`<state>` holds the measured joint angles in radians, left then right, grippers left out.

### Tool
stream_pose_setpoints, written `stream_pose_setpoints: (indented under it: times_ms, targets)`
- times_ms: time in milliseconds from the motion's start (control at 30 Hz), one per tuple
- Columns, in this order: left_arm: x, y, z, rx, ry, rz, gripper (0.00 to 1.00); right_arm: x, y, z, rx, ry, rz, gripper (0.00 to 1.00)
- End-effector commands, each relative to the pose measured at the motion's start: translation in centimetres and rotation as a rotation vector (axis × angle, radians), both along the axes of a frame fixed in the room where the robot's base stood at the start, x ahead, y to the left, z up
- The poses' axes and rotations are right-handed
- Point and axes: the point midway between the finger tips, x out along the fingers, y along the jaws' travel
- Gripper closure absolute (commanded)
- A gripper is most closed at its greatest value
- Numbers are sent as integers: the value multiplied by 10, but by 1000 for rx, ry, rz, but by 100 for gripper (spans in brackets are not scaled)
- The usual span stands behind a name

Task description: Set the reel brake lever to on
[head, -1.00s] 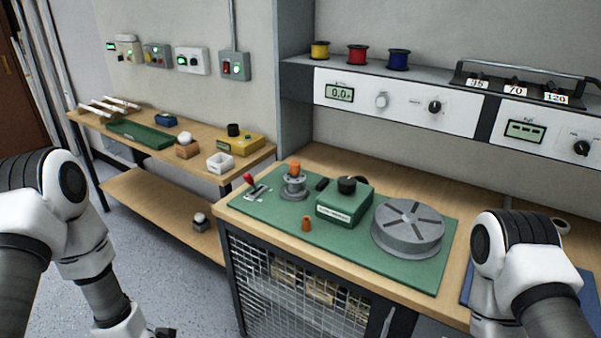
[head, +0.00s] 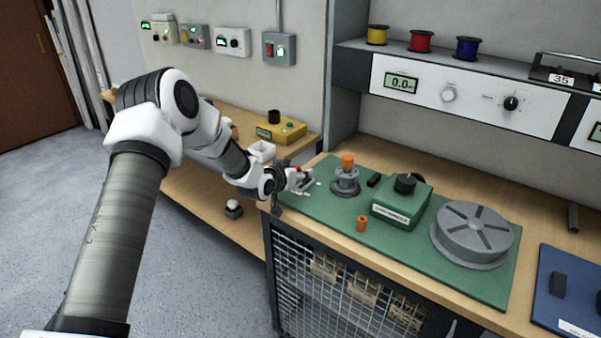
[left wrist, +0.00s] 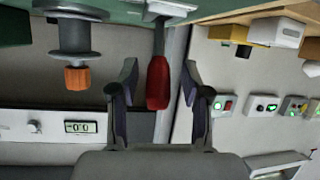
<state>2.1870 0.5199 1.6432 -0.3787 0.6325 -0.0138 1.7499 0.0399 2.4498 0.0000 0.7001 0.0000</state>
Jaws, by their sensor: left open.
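The reel brake lever has a red handle (left wrist: 158,82), which shows in the left wrist view between the two fingers of my left gripper (left wrist: 158,85). The fingers are open on either side of the handle, with a gap to each. In the head view my left gripper (head: 290,185) is at the lever, at the left end of the green mat (head: 400,245), and covers most of it. The lever's grey base (left wrist: 172,8) shows at the top of the left wrist view. Its on and off marks cannot be read. My right gripper is not in view.
A grey spool stand with an orange top (head: 345,175) is just right of the lever. A green box with a black knob (head: 400,205), a small orange piece (head: 361,224) and a large grey reel (head: 470,235) are farther right. A yellow box (head: 281,131) stands on the bench behind.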

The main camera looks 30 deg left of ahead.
Motion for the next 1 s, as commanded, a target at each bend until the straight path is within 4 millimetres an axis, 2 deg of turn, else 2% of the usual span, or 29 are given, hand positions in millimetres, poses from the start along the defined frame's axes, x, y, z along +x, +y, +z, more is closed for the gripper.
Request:
stream_pose_setpoints:
  times_ms: [233, 267, 300, 400, 767, 1000]
  targets:
    - [3, 0, -1, -1, 0, 0, 52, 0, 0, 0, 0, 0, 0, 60]
    - [3, 0, -1, -1, 0, 0, 56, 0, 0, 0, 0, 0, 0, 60]
    - [3, 0, -1, -1, 0, 0, 70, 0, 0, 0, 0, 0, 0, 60]
    - [3, 0, -1, -1, 0, 0, 100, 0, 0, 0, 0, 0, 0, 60]
    - [4, 0, 0, 1, 16, 0, 100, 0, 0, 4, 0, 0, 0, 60]
    - [7, -1, 6, 9, 107, 0, 100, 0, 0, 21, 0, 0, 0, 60]
